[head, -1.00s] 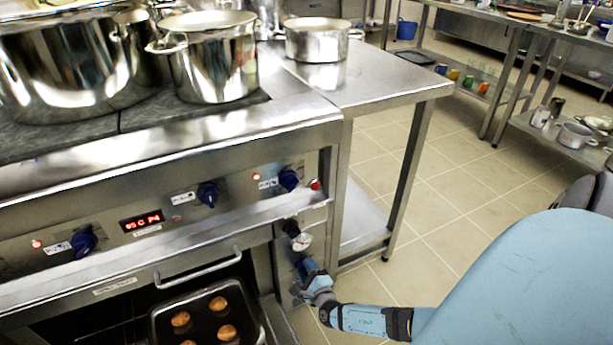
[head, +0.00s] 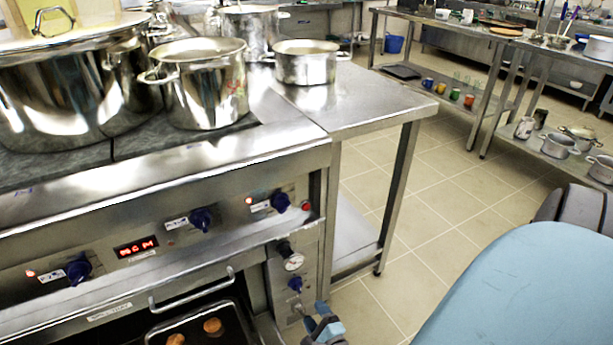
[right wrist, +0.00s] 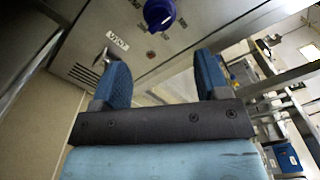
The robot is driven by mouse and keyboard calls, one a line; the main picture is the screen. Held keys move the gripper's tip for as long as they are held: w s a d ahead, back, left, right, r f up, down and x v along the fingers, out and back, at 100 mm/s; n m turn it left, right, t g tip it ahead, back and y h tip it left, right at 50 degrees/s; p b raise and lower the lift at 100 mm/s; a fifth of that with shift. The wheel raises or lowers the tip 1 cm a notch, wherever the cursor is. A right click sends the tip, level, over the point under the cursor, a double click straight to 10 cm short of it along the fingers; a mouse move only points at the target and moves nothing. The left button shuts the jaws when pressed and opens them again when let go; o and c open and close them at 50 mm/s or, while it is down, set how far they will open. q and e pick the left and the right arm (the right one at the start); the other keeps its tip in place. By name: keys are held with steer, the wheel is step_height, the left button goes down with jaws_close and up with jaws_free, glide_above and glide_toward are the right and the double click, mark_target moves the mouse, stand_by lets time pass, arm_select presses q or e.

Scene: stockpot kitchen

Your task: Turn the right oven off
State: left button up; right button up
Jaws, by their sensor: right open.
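The oven front (head: 215,255) carries several dark blue knobs: one at left (head: 78,270), one in the middle (head: 202,219) and one at right (head: 280,202). A small blue knob (head: 295,284) sits on the narrow side panel below a round gauge (head: 293,262). My right gripper (head: 318,322) is open and empty, just below that small knob and apart from it. In the right wrist view my gripper (right wrist: 162,78) has its two blue fingers spread. A blue knob (right wrist: 158,14) is beyond the fingertips, near the top edge. My left gripper is out of view.
Lit red displays and lamps (head: 136,246) show on the front. A handle bar (head: 192,290) crosses the oven opening, with a tray of brown buns (head: 212,326) behind it. Pots (head: 205,85) stand on top. Open tiled floor (head: 440,200) lies to the right.

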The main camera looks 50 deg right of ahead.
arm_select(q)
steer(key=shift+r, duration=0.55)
arm_select(e)
steer(key=v, duration=0.3)
steer(key=shift+s, duration=0.2)
